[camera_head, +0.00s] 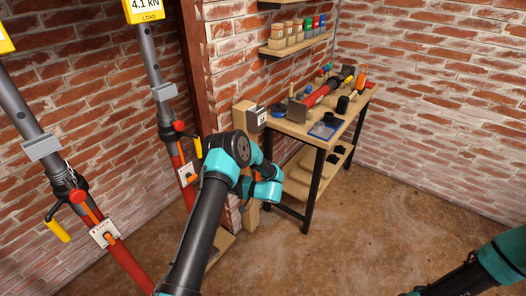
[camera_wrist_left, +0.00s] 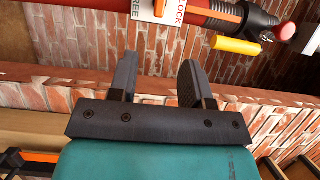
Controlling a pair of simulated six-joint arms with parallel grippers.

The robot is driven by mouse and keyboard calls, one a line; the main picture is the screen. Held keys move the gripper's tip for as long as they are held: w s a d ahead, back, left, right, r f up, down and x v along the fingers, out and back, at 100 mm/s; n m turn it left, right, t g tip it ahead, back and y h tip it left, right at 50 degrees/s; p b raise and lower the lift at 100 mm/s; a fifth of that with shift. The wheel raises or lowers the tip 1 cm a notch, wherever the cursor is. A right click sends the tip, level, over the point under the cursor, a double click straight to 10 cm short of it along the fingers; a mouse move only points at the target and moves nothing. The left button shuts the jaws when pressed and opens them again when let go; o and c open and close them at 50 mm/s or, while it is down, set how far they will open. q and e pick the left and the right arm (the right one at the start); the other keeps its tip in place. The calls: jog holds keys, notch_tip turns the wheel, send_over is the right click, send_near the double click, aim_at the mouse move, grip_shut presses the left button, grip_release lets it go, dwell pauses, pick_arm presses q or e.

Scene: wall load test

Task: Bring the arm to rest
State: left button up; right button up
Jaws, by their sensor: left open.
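My left arm (camera_head: 207,220) rises from the bottom of the head view and bends at a teal wrist (camera_head: 262,188) in front of the brick pillar and the workbench. Its gripper fingers cannot be made out there. In the left wrist view my left gripper (camera_wrist_left: 157,72) is open, with two dark fingers apart and nothing between them. Part of my right arm (camera_head: 470,275) shows at the bottom right of the head view; its gripper is out of view.
Two steel props with red lower tubes (camera_head: 127,262) and yellow handles (camera_head: 58,231) lean at left; one load display (camera_head: 145,8) reads 4.1 kN. A workbench (camera_head: 294,127) holds tools and a blue tray (camera_head: 323,130). A shelf (camera_head: 298,44) hangs above. Floor at right is mostly clear.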

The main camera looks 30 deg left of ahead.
pick_arm(q)
jog(key=s+d+f+m+t+h, duration=0.2)
jog(key=s+d+f+t+h, duration=0.2)
jog(key=d+f+t+h, duration=0.75)
jog(key=s+d+r+g+h, duration=0.1)
jog(key=s+d+g+h, duration=0.2)
jog(key=s, duration=0.7)
jog(key=s+d+r+n+g+h, duration=0.1)
jog(key=s+d+g+h, duration=0.3)
jog(key=s+d+h, duration=0.3)
jog(key=s+d, duration=0.2)
jog(key=s, duration=0.1)
jog(key=shift+n, duration=0.3)
